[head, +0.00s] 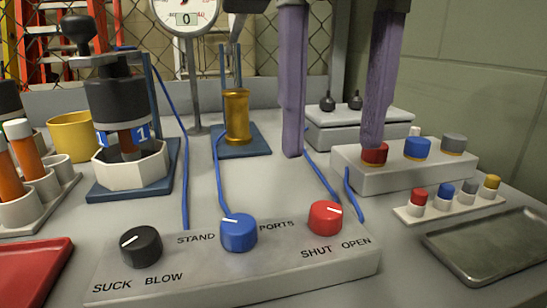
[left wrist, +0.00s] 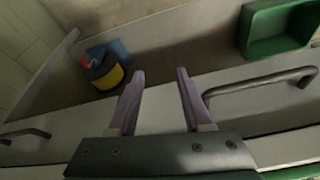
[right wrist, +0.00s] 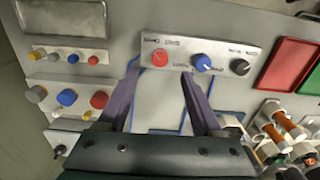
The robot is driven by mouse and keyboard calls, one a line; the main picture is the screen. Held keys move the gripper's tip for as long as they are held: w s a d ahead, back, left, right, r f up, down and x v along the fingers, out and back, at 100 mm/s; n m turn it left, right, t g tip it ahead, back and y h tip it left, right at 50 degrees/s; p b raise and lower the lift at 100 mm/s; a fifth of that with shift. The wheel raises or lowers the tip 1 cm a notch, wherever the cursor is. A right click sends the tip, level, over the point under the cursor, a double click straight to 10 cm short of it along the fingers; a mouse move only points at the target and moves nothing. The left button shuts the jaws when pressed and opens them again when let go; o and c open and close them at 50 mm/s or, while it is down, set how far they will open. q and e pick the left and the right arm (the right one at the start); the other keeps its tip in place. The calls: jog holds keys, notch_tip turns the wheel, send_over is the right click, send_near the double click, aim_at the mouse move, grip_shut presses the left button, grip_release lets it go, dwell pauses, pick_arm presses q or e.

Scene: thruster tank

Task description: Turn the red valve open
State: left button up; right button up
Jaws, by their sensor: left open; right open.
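The red valve knob (head: 325,217) sits at the right end of the grey control panel (head: 190,277), above the words SHUT and OPEN. Its white mark points to the right in the head view. My right gripper (head: 332,150) is open and empty, fingers pointing down, above and behind the red knob. In the right wrist view the red knob (right wrist: 160,58) shows just beyond and between the open fingertips (right wrist: 160,72), apart from them. My left gripper (left wrist: 160,72) is open and empty, away from the panel, and is not in the head view.
A blue knob (head: 239,232) and black knob (head: 141,246) share the panel. A box with coloured caps (head: 400,169) stands close by the right gripper's right finger. Blue tubes run behind the panel. A metal tray (head: 490,246) lies right, a red tray (head: 35,268) left.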

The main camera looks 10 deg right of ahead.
notch_tip(320, 180, up, 3)
jog(key=shift+r, duration=0.1)
jog(key=shift+a, duration=0.1)
